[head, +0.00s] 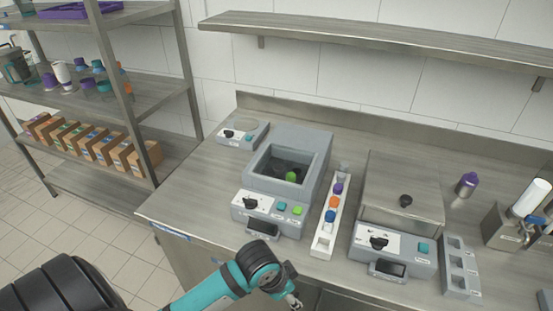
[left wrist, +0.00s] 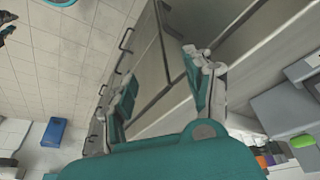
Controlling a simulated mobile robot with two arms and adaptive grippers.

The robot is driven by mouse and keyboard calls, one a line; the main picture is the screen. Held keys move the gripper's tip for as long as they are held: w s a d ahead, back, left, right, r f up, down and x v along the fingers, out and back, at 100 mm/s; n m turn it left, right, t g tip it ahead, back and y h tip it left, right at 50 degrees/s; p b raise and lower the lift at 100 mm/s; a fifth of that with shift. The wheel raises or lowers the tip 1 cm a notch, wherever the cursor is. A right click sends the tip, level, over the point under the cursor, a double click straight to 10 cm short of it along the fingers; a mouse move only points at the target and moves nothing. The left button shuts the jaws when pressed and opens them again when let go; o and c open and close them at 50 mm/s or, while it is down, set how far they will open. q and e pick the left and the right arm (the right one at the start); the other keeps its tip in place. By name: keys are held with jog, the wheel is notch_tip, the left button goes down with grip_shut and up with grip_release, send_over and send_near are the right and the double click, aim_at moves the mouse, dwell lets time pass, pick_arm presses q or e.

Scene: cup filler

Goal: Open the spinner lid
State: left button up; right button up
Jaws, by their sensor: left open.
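Two grey machines stand on the steel counter, and their labels are too small to read, so I cannot tell for certain which is the spinner. The left machine (head: 262,203) has a square framed top with a dark well and a green round item in it. My left gripper (head: 291,300) is low at the counter's front, below both machines and touching neither. In the left wrist view its two teal fingers (left wrist: 160,90) are apart and empty. My right gripper is not seen.
A white rack (head: 322,241) with coloured caps stands between the machines. A small grey device (head: 243,134), an empty holder (head: 459,270) and a purple-capped bottle (head: 467,184) are also on the counter. A wall shelf (head: 390,38) hangs above. The counter's left end is clear.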

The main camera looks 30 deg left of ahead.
pick_arm(q)
jog(key=w+r, duration=0.1)
jog(key=w, duration=0.1)
jog(key=w+a+r+m, duration=0.1)
jog(key=w+r, duration=0.1)
jog(key=w+a+r+m, duration=0.1)
jog(key=w, duration=0.1)
jog(key=shift+w+a+r, duration=0.2)
jog(key=shift+r, duration=0.15)
jog(key=w+a+r, duration=0.7)
jog(key=n, duration=0.1)
send_near(278, 167)
jog(key=p+x, duration=0.3)
jog(key=x, duration=0.4)
jog(key=shift+w+f, duration=0.1)
jog(key=shift+f, duration=0.15)
jog(key=shift+w+d+f+p, duration=0.15)
jog(key=shift+f+p, duration=0.15)
jog(key=shift+f, duration=0.3)
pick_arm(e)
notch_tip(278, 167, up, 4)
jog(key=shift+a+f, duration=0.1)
